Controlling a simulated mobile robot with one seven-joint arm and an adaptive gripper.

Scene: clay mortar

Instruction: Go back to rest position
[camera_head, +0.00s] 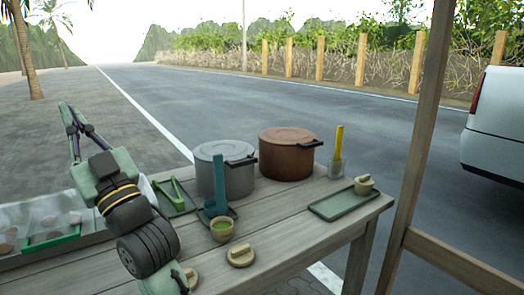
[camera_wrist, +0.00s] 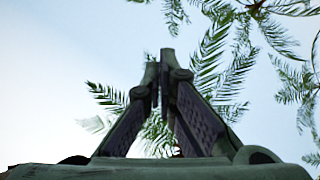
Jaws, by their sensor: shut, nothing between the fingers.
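My gripper (camera_head: 67,106) is raised above the left end of the table in the head view, its fingers pointing up and away from the tabletop. In the wrist view, the two dark fingers of my gripper (camera_wrist: 160,62) lean together and meet at the tips, with nothing between them. Behind them are only sky and palm fronds. My arm covers part of the table's left side.
A wooden post (camera_head: 413,150) stands right. Space above the table is free.

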